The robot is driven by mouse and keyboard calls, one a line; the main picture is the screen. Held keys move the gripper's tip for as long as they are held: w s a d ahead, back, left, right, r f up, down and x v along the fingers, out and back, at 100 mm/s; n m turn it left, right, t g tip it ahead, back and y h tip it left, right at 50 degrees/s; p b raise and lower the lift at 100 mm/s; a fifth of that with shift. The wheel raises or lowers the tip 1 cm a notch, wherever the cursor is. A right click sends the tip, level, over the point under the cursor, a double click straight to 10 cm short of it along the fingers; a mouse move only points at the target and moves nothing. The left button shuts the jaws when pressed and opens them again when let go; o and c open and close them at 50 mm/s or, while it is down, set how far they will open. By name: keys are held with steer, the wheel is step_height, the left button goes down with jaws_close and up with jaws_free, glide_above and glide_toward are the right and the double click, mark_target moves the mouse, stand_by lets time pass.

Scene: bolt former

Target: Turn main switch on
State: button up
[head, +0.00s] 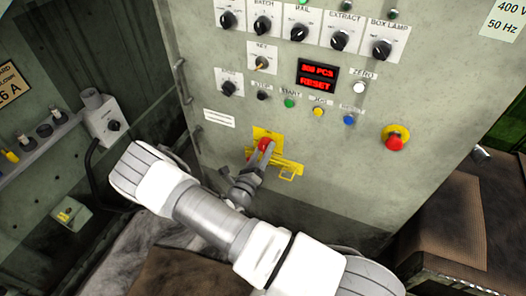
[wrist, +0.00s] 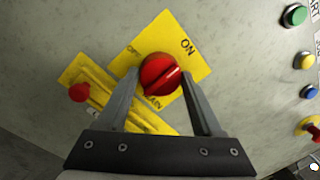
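The main switch is a round red knob (wrist: 160,74) on a yellow plate (wrist: 205,62) marked ON at its upper right, with partly covered letters at its left. A ridge across the knob slants from lower left to upper right in the wrist view. In the head view the red knob (head: 265,145) is partly covered by my gripper (head: 256,160). In the wrist view my gripper (wrist: 160,82) has its two fingers spread, one on each side of the knob. Narrow gaps seem to show between fingers and knob; contact is hard to tell.
A yellow hasp bar (wrist: 100,92) with a small red knob (wrist: 79,92) lies left of the switch. Above are a lit red display (head: 317,75), several black dials and coloured buttons. A red emergency stop (head: 395,141) is at the right.

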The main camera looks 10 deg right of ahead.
steer(key=o, duration=0.4)
steer(key=shift+c, duration=0.2)
steer(key=p+v, duration=0.1)
steer(key=v, duration=1.6)
steer(key=shift+a+p, duration=0.2)
steer(key=shift+p, duration=0.1)
steer(key=shift+s, duration=0.15)
